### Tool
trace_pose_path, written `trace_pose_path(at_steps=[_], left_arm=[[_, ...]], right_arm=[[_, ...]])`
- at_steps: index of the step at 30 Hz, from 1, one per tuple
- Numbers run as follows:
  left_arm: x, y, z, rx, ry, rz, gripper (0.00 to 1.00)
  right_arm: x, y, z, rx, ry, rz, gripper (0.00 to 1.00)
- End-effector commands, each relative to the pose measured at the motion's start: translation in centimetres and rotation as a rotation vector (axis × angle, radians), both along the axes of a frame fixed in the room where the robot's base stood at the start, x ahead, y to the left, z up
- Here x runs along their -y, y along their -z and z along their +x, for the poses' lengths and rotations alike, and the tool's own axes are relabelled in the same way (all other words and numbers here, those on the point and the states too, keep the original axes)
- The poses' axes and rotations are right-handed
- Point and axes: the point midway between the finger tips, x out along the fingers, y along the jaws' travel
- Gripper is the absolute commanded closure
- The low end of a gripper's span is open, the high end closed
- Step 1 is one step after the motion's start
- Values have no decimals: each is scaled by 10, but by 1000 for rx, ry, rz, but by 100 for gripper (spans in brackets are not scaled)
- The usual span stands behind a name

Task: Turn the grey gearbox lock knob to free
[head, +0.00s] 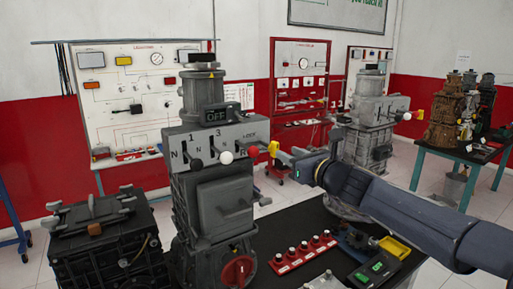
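The grey gearbox (222,195) stands upright in the middle of the head view. Its shift panel (212,140) bears a black ball (196,163), a white ball (226,157) and a red ball (253,152). A yellow knob (273,148) sticks out at the panel's right end; it looks like the lock knob, but its setting cannot be read. My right gripper (286,157) comes in from the right, its tips at or very close to the yellow knob. Whether they touch or grip it cannot be told. My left gripper is not in view.
A dark engine block (105,250) stands at left. A red strip of buttons (303,254) and a yellow-edged box (394,248) lie on the black table at right. A light grey gearbox (366,125) stands behind my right arm. A red rotary switch (238,270) sits low on the grey gearbox.

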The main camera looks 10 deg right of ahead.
Motion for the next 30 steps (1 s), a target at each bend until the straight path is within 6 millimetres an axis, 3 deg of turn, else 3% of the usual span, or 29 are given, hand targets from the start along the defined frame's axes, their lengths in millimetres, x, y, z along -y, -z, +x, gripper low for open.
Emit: trace_pose_path(at_steps=[13,25,30], left_arm=[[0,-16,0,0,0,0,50],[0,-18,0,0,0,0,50],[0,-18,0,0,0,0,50]], right_arm=[[-23,-2,60,-1,-3,2,64],[-26,0,70,1,-2,-1,64],[-26,0,70,1,-2,-1,83]])
